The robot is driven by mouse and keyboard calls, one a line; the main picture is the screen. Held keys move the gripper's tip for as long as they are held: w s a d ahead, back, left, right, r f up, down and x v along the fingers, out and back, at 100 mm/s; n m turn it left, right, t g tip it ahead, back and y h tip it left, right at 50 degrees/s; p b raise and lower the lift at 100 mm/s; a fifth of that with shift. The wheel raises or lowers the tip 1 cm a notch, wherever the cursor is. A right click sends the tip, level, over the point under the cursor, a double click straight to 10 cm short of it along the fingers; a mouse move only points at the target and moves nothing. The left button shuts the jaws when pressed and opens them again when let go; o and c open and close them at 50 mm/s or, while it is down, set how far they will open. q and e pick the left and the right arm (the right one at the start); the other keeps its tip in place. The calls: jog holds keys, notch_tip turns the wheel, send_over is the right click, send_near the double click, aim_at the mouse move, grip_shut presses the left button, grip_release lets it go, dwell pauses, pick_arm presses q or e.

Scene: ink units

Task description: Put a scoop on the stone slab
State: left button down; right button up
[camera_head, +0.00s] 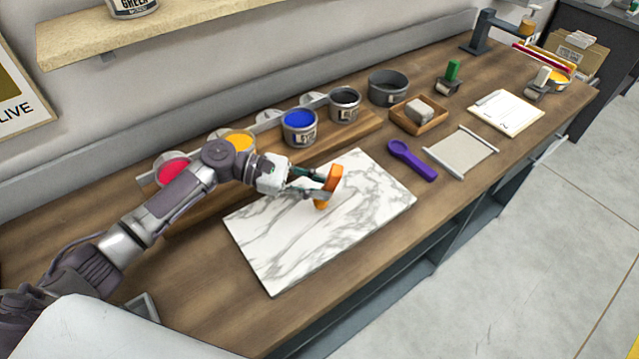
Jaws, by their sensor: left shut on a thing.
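The stone slab (290,250) is white marble with grey veins and lies flat on the wooden bench. My left gripper (318,190) is over the far part of the slab, shut on an orange tool (333,178). The fingers hide the middle of this tool, so its full shape is unclear; I cannot tell whether its lower end touches the slab. A purple scoop (413,162) lies on the bench just right of the slab. My right gripper is not in view.
Tins of red (173,168), yellow (239,141), blue (299,126) and dark ink (344,104) stand along the back. A wooden tray (432,125) holds a grey block. A pale sheet (461,152) lies right of the purple scoop. The bench's front edge is near the slab.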

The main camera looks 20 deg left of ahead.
pick_arm(q)
jog(key=shift+s+d+f, duration=0.1)
jog(key=shift+d+f, duration=0.05)
jog(key=shift+f, duration=0.35)
jog(key=shift+f+b, duration=0.35)
jog(key=shift+d+f, duration=0.1)
jog(key=shift+f, duration=0.1)
jog(key=shift+s, duration=0.15)
jog(key=shift+a+p, duration=0.25)
jog(key=shift+p, duration=0.3)
dwell(0.9)
jog(key=shift+p, duration=0.45)
dwell(1.1)
notch_tip(320, 180, up, 6)
jog(key=p, duration=0.5)
jog(key=shift+f, duration=0.25)
